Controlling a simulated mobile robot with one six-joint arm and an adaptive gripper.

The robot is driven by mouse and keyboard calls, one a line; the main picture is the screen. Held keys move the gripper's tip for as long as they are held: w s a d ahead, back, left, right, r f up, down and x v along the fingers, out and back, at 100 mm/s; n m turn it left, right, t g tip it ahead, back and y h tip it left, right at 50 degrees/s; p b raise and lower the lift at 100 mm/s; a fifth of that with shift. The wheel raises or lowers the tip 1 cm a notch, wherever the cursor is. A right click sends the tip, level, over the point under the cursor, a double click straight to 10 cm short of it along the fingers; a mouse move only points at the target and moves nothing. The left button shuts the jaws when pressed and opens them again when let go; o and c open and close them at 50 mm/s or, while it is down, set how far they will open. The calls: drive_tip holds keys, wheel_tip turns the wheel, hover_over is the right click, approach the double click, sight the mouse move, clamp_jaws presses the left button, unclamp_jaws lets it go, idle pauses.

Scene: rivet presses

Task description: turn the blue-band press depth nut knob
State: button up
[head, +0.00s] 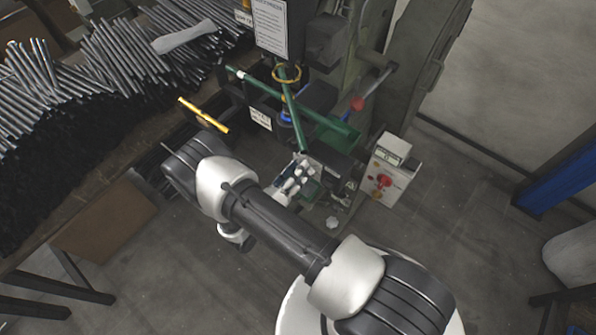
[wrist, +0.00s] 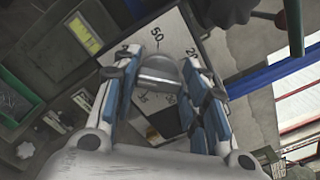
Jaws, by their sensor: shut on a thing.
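In the wrist view, the depth nut knob (wrist: 160,74) is a short, rounded grey metal piece. It sits in front of a white dial plate (wrist: 172,35) with dark numbers, one reading 50. My gripper (wrist: 163,60) has its blue-padded fingers on both sides of the knob and is shut on it. In the head view my gripper (head: 299,172) is at the lower part of the press, below a blue band (head: 287,115). My gripper and arm hide the knob there.
A white control box (head: 385,178) with red buttons stands right of my gripper. A red-ended lever (head: 358,103) and a green bar (head: 337,130) stick out nearby. Steel rods (head: 125,50) fill the bench at left, with a yellow bar (head: 203,115) near its edge.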

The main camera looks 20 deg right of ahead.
drive_tip(key=o, duration=1.1)
drive_tip(key=shift+c, duration=0.2)
drive_tip(key=v, duration=1.2)
